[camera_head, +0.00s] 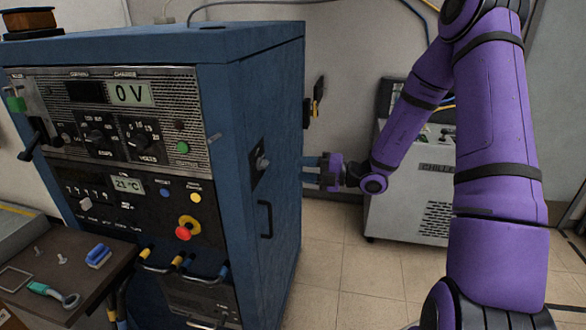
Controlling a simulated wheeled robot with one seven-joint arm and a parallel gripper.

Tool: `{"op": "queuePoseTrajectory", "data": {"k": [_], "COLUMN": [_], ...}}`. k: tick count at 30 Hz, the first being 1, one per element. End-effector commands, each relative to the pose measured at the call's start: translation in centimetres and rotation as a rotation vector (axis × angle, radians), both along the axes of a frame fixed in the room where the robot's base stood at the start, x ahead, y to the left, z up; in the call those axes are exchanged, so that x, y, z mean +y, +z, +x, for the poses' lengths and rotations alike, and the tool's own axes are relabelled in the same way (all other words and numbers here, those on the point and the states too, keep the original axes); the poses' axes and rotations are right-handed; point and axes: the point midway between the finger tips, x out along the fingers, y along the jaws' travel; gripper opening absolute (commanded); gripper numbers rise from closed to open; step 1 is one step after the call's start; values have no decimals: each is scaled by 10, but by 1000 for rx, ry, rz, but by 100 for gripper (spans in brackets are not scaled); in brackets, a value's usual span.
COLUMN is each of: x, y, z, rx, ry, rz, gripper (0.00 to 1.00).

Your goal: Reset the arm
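My purple arm bends in from the upper right and reaches down to the left. My gripper (309,169) is at the right edge of the blue cabinet (270,90), pointing left. Its two fingers appear apart with a gap between them, and nothing shows in the gap. I cannot tell whether the fingertips touch the cabinet.
The cabinet's side has a rotary switch (262,162) and a black handle (265,219). A grey chiller (412,207) stands behind the arm. Tiled floor (345,265) between is clear.

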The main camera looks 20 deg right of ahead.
Motion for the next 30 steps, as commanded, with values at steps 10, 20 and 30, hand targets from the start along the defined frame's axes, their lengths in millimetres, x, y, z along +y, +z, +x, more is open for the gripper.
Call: {"op": "queuePoseTrajectory", "data": {"k": [10, 20, 30], "x": [-4, -2, 47], "y": [0, 3, 52], "z": [-3, -5, -52], "rx": [0, -14, -366], "ry": [0, 12, 334], "rz": [0, -17, -420], "gripper": [39, 39, 39]}}
